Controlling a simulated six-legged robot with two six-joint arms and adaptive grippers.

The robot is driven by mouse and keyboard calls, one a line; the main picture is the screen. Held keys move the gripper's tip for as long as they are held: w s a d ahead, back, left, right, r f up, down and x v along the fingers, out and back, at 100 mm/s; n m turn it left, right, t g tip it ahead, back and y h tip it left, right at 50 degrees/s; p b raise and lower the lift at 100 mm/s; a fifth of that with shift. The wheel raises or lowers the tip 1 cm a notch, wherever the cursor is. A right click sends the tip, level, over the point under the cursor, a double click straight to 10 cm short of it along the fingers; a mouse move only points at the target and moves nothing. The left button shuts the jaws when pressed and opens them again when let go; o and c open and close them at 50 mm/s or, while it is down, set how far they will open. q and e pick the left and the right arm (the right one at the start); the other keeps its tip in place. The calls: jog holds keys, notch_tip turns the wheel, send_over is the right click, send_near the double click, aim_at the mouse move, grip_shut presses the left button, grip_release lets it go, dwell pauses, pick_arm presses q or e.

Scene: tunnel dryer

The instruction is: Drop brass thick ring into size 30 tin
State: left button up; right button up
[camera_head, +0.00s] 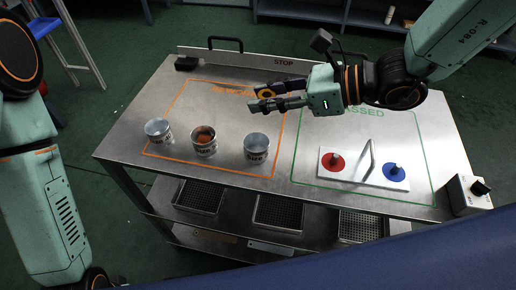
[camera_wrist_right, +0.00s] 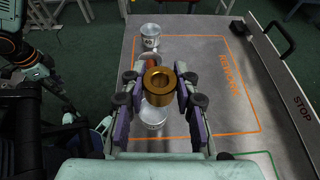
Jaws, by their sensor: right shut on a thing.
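My right gripper (camera_head: 268,98) is shut on the brass thick ring (camera_head: 266,92), holding it above the table. In the right wrist view the ring (camera_wrist_right: 160,82) sits between the fingertips (camera_wrist_right: 160,90), its hole facing the camera. Three open metal tins stand in a row: a left tin (camera_head: 158,135), a middle tin (camera_head: 204,151) with something brown inside, and a right tin (camera_head: 257,155). The far tin (camera_wrist_right: 150,44) has a label that looks like 40; the other size numbers are not readable. The nearest tin (camera_wrist_right: 152,122) shows partly below the ring. My left gripper is not clearly visible.
The tins stand in an orange outlined area of the metal table (camera_head: 130,140). A white board (camera_head: 352,172) with red and blue discs lies in the green area. A control box (camera_head: 468,194) sits at the right corner. A raised STOP rail (camera_head: 255,60) lines the back edge.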

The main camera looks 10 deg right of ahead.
notch_tip(320, 180, down, 5)
jog(key=b, duration=0.3)
jog(key=shift+a+f+b, duration=0.1)
jog(key=shift+a+b, duration=0.05)
jog(key=shift+b, duration=0.2)
jog(key=o, duration=1)
jog(key=shift+o, duration=0.2)
